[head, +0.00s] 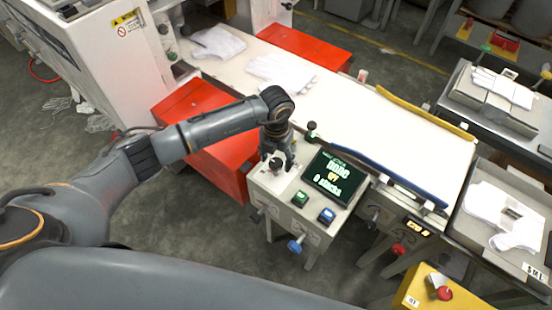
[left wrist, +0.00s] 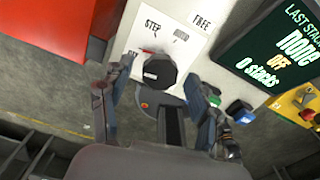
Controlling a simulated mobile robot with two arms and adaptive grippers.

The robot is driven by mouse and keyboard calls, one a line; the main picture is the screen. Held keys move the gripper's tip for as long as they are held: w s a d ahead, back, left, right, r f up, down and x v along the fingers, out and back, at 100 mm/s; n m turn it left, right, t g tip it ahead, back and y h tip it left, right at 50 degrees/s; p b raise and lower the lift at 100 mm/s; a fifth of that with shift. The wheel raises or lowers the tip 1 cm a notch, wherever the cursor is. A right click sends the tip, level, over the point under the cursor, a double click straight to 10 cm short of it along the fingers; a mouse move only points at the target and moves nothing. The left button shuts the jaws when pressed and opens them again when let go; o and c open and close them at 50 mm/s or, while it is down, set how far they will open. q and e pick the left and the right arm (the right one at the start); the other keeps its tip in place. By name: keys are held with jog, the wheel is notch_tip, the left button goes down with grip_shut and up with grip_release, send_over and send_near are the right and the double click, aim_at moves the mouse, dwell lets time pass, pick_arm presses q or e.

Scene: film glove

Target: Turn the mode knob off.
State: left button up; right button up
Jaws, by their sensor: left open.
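The mode knob (left wrist: 160,72) is a black, many-sided knob with a small white mark. It sits on a white label plate (left wrist: 180,28) with printed words, one reading STEP; a finger hides part of another word. My left gripper (left wrist: 160,82) is open, with one finger on each side of the knob; I cannot tell whether either finger touches it. In the head view my left gripper (head: 278,160) points down over the white control box (head: 310,224), by the dark knob (head: 275,164). My right gripper is not in view.
A dark display (head: 334,177) beside the knob shows "none", an orange "OFF" and "0 stacks". Green (head: 300,197) and blue (head: 326,215) buttons sit in front. White gloves (head: 280,72) lie on the belt. Red bins (head: 222,165) flank it.

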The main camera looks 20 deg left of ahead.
aim_at(276, 162)
pick_arm(q)
notch_tip(276, 162, up, 12)
jog(key=shift+f, duration=0.15)
dwell(0.6)
